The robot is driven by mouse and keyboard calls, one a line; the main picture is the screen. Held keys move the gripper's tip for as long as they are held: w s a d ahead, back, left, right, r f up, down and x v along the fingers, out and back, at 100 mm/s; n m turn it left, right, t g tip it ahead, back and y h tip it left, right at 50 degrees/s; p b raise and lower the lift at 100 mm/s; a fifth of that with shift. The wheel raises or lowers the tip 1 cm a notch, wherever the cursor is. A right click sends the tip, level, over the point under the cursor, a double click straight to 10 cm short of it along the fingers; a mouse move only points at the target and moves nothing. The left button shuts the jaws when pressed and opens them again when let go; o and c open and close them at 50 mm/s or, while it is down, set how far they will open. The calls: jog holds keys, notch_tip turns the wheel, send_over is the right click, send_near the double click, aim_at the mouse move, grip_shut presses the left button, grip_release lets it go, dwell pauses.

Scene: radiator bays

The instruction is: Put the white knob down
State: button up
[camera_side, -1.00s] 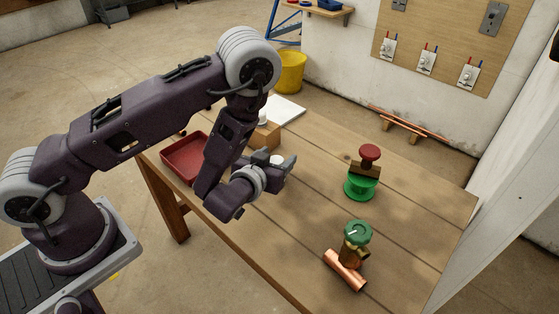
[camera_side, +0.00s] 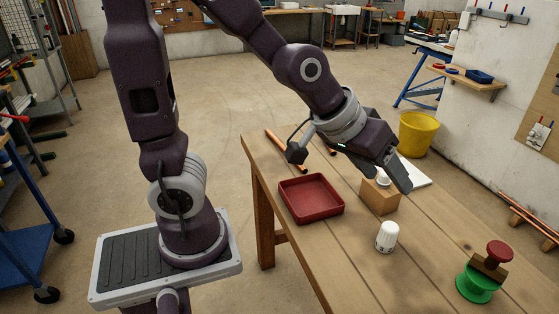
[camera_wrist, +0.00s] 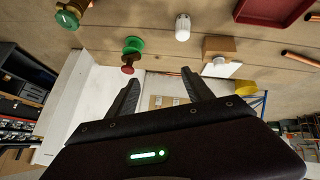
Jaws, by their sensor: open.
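The white knob (camera_side: 387,236) stands upright on the bare wooden table, right of the red tray and in front of the wooden block. In the wrist view it shows near the top centre (camera_wrist: 182,27), clear of the fingers. My gripper (camera_side: 402,183) is above the table and, in the side view, overlaps the block. In the wrist view my gripper (camera_wrist: 158,82) has its two fingers spread, with nothing between them.
A red tray (camera_side: 311,199) lies at the table's left edge. A wooden block (camera_side: 379,199) has a small white piece (camera_side: 384,182) on top. A green spool-like piece (camera_side: 474,286) with a red knob (camera_side: 499,253) stands at right. Bare table surrounds the white knob.

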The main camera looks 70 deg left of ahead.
jog(key=s+a+r+m+g, duration=0.1)
jog(key=s+a+r, duration=0.1)
jog(key=s, duration=0.6)
jog(key=s+a+r+m+g+y, duration=0.1)
jog(key=s+a+r+m, duration=0.1)
jog(key=s, duration=0.7)
jog(key=shift+s, duration=0.25)
